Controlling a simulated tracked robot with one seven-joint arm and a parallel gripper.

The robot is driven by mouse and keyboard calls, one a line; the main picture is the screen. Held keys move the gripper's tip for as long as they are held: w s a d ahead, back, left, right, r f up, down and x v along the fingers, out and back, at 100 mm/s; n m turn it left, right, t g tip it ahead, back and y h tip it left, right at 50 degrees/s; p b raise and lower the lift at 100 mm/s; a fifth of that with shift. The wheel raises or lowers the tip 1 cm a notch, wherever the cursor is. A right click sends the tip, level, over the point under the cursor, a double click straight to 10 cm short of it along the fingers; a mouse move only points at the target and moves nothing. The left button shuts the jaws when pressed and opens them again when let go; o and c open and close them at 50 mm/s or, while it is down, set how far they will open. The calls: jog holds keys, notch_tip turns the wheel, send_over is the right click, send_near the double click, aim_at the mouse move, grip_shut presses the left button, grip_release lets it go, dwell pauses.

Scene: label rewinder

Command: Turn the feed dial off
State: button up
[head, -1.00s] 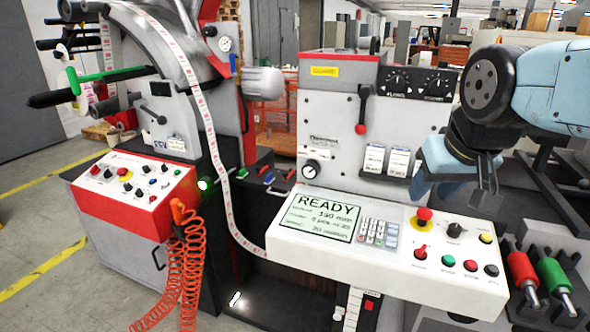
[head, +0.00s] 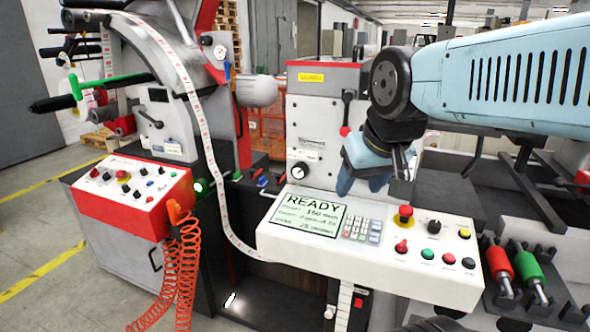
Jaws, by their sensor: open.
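I cannot read which knob is the feed dial. A round black dial with a pale face (head: 300,172) sits on the front of the grey cabinet (head: 312,126), above the display. A black rotary knob (head: 434,227) sits on the white console (head: 372,268), right of the red emergency button (head: 403,215). My gripper (head: 404,168) is open and empty. It hangs in front of the cabinet's right side, above the console in the picture and right of the cabinet dial. My arm hides the upper dial panel.
The screen (head: 311,217) reads READY, with a keypad (head: 362,229) beside it. An orange coiled hose (head: 180,265) hangs at the left.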

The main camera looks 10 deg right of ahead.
jog(key=o, duration=0.3)
jog(key=w, duration=0.1)
jog(key=w+a, duration=0.1)
jog(key=w+r, duration=0.1)
jog(key=shift+w+a+m, duration=0.1)
jog(key=shift+a+m, duration=0.05)
jog(key=shift+m, duration=0.15)
jog(key=shift+o, duration=0.5)
jog(key=w+r+m, duration=0.1)
jog(key=w+m, duration=0.1)
jog(key=w, duration=0.8)
jog(key=shift+w+m+g+h, duration=0.3)
jog(key=shift+w+h, duration=0.1)
jog(key=m, duration=0.4)
send_near(299, 167)
jog(key=shift+g+h, duration=0.4)
jog(key=x, duration=1)
jog(key=shift+w+a+f, duration=0.25)
jog(key=shift+w+a, duration=0.05)
jog(key=shift+w, duration=0.2)
jog(key=shift+c, duration=0.5)
